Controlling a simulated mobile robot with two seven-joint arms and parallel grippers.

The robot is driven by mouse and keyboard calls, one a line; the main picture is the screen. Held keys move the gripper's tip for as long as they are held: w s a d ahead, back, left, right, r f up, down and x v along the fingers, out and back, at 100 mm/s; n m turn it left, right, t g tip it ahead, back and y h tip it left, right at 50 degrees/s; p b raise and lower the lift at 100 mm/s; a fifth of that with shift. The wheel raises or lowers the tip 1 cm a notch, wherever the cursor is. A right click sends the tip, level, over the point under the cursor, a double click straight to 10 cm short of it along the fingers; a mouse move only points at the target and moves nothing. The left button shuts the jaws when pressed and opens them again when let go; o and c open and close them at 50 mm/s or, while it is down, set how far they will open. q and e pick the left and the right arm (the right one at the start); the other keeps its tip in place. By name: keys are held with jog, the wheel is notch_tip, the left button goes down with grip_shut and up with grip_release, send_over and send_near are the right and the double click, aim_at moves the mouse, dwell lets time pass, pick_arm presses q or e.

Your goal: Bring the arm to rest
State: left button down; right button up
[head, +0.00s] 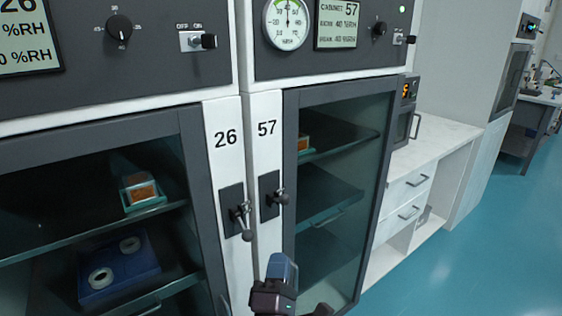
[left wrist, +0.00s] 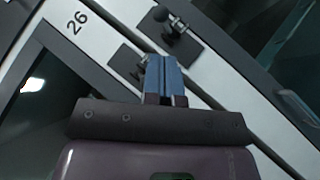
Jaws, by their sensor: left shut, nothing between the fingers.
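My left gripper (head: 281,268) is at the bottom middle of the head view, in front of the cabinets and below the two door handles. Its blue fingers are together and empty, and they also show in the left wrist view (left wrist: 164,75). The handle of cabinet 26 (head: 241,221) and the handle of cabinet 57 (head: 275,196) are above the fingertips in the head view. In the left wrist view a handle (left wrist: 172,22) is beyond the fingers, and another is partly hidden behind them. I cannot tell whether the fingers touch anything. My right gripper does not show.
The glass door of cabinet 26 (head: 190,150) and the glass door of cabinet 57 (head: 345,240) appear closed. Shelves behind the glass hold an orange-filled box (head: 140,190) and a blue tray (head: 120,272). A white counter (head: 440,142) stands right, with open teal floor (head: 480,240) beyond.

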pick_arm(q)
jog(key=s+a+f+m+g+h, duration=0.1)
jog(key=s+a+f+m+g, duration=0.3)
jog(key=a+f+m, duration=0.55)
jog(key=s+a+f+m+g, duration=0.4)
jog(key=a+f+m+g, duration=0.15)
jog(key=m, duration=0.65)
jog(key=s+a+f+g+y, duration=0.1)
jog(key=s+a+f, duration=0.3)
jog(key=s+a, duration=0.2)
jog(key=s+a+f+g+y, duration=0.2)
jog(key=s+a+f, duration=0.3)
jog(key=s, duration=0.4)
jog(key=shift+s+a+f+y, duration=0.2)
jog(key=shift+s+a+y, duration=0.1)
jog(key=shift+s+a, duration=0.1)
